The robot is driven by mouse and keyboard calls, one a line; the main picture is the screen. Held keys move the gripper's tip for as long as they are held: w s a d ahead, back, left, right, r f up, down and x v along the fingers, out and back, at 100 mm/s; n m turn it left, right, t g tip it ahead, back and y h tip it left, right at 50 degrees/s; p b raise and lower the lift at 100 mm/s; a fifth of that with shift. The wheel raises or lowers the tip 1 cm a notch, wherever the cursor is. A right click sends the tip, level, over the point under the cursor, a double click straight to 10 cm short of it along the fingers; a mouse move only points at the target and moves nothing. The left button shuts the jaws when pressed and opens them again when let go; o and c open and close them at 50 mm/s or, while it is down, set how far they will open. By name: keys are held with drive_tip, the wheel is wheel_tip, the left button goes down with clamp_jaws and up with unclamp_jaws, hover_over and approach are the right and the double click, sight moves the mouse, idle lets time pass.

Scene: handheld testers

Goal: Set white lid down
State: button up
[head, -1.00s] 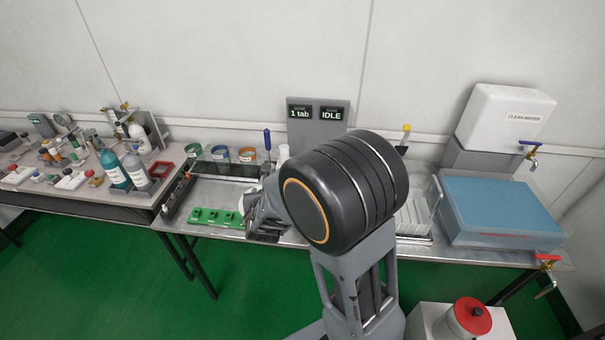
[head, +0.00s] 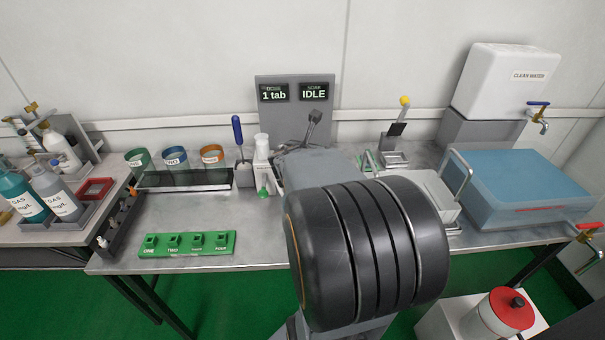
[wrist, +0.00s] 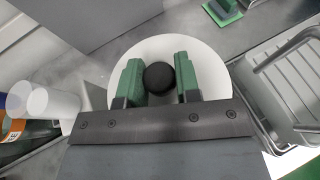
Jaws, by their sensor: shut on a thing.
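The white lid (wrist: 207,62) is a round disc with a black knob (wrist: 159,78) at its middle, seen from above in the wrist view. My gripper (wrist: 160,84), with its green fingers, is shut on the knob, one finger at each side. The lid's near part is hidden behind the gripper. A grey surface lies beyond it; I cannot tell how high the lid is above it. In the head view my arm hides the gripper and the lid.
On the metal bench, a green block tray (head: 187,244), beakers (head: 174,158) and a blue-handled tool (head: 237,132) stand left of my arm. A blue-topped box (head: 520,185) stands at right.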

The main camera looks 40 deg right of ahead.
drive_tip(key=w+d+f+b, duration=0.1)
drive_tip(key=w+d+f, duration=0.3)
drive_tip(key=w+d+f+b, duration=0.2)
drive_tip(key=w+d+f, duration=0.2)
drive_tip(key=w+f, duration=0.1)
drive_tip(key=shift+w+d, duration=0.25)
drive_tip(key=shift+d, duration=0.1)
drive_tip(key=shift+w+d+f, duration=0.15)
drive_tip(key=shift+f, duration=0.25)
drive_tip(key=shift+f+b, duration=0.75)
drive_tip(key=shift+f, duration=0.75)
drive_tip(key=shift+f, duration=0.1)
drive_tip(key=shift+f, duration=0.1)
drive_tip(key=o, duration=0.9)
drive_tip(key=shift+o, duration=0.2)
drive_tip(key=shift+r, duration=0.35)
drive_tip(key=shift+p+v, duration=0.5)
drive_tip(key=shift+v, duration=3.2)
